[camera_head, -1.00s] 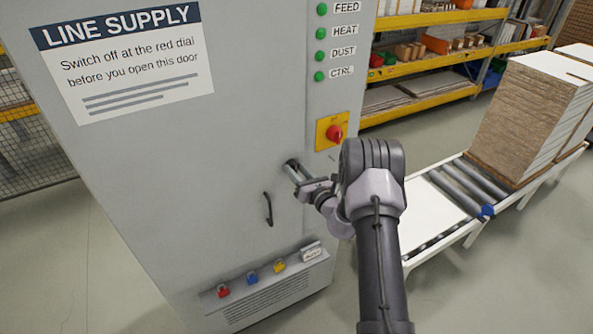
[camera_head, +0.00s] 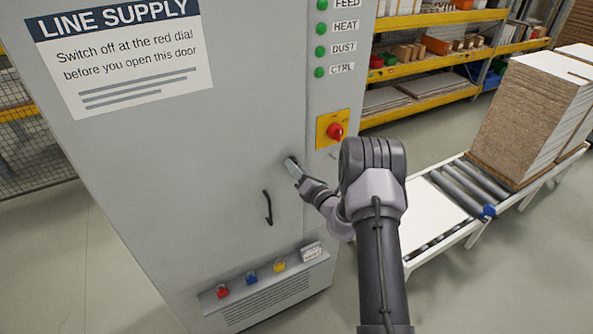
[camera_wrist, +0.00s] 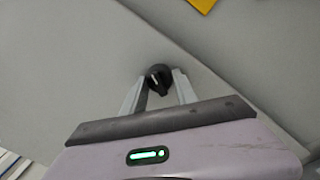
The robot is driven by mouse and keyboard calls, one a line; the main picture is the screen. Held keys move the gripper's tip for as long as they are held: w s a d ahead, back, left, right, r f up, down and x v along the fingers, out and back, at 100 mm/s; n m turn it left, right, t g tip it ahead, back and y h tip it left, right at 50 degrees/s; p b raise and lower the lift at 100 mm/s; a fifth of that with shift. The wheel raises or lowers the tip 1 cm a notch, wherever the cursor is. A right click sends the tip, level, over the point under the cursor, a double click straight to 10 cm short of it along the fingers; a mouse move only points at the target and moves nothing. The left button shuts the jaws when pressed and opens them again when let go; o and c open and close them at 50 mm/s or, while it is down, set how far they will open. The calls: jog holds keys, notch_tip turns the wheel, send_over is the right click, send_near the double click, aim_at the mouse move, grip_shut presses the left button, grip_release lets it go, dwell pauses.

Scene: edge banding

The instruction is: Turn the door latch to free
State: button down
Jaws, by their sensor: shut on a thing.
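The door latch (camera_wrist: 158,77) is a small round black knob with a pale line across it, on the grey cabinet door (camera_head: 240,130). In the wrist view it sits between the two grey fingers of my gripper (camera_wrist: 158,90), which is shut on it. In the head view my gripper (camera_head: 296,172) reaches the door from the right, below and left of the red dial (camera_head: 335,131). There the fingers mostly hide the latch. The pale line looks close to upright in the wrist view. The door looks closed.
A black door handle (camera_head: 267,208) is left of and below the latch. A ledge with coloured padlocks (camera_head: 251,278) is lower down. Green lamps (camera_head: 320,33) line the upper right. A roller conveyor (camera_head: 465,190) with stacked boards (camera_head: 522,120) stands right of my arm.

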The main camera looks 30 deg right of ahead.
jog(key=m, duration=0.6)
jog(key=shift+m, duration=0.4)
jog(key=m+h+p, duration=0.1)
jog(key=m, duration=0.4)
jog(key=shift+a+m, duration=0.1)
jog(key=shift+m, duration=0.3)
jog(key=c, duration=0.9)
grip_release()
jog(key=shift+c, duration=0.2)
jog(key=s+f+b, duration=0.1)
jog(key=s+b, duration=0.2)
jog(key=s, duration=1.4)
jog(key=shift+s+d, duration=0.2)
jog(key=shift+d, duration=0.1)
